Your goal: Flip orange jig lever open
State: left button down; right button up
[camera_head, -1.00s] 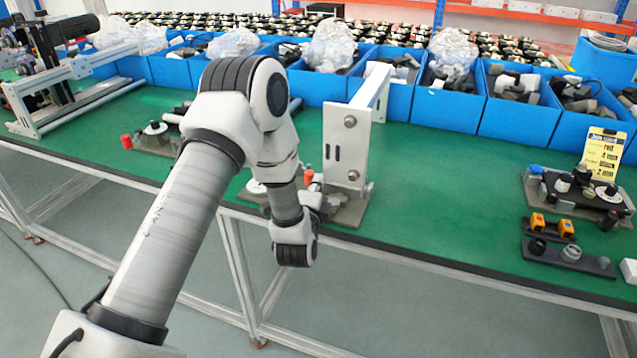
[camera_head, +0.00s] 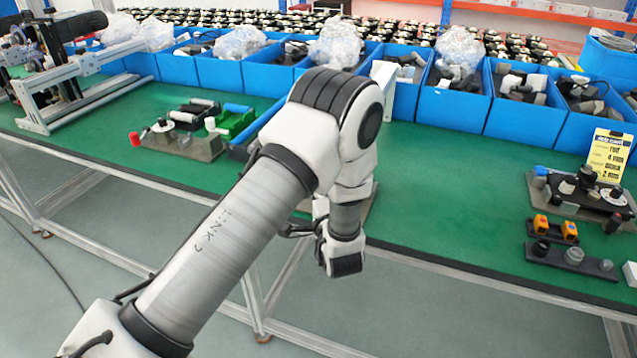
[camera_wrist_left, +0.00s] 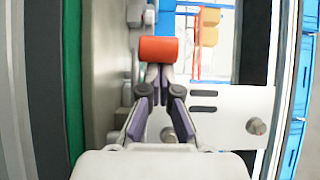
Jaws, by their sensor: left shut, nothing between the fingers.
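The orange jig lever tip (camera_wrist_left: 159,49) is a short orange cylinder in the left wrist view, directly beyond my left gripper (camera_wrist_left: 160,70). My left gripper's fingers are closed together and empty. Their tips overlap the lower edge of the orange cylinder in the picture; I cannot tell whether they touch it. In the head view my left arm covers most of the jig and hides the lever. Only the top of its pale bracket (camera_head: 383,75) and a bit of its base show there. My right gripper is not in view.
A pale bolted plate (camera_wrist_left: 235,115) stands close to the right of my fingers in the wrist view. Another fixture with a red knob (camera_head: 135,139) sits left on the green table (camera_head: 455,190). Blue bins (camera_head: 450,110) line the back. The table between the jig and right-hand fixtures is clear.

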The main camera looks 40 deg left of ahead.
pick_arm(q)
jog(key=shift+s+d+p, duration=0.2)
jog(key=shift+s+p, duration=0.3)
jog(key=shift+s, duration=0.4)
jog(key=shift+d, duration=0.1)
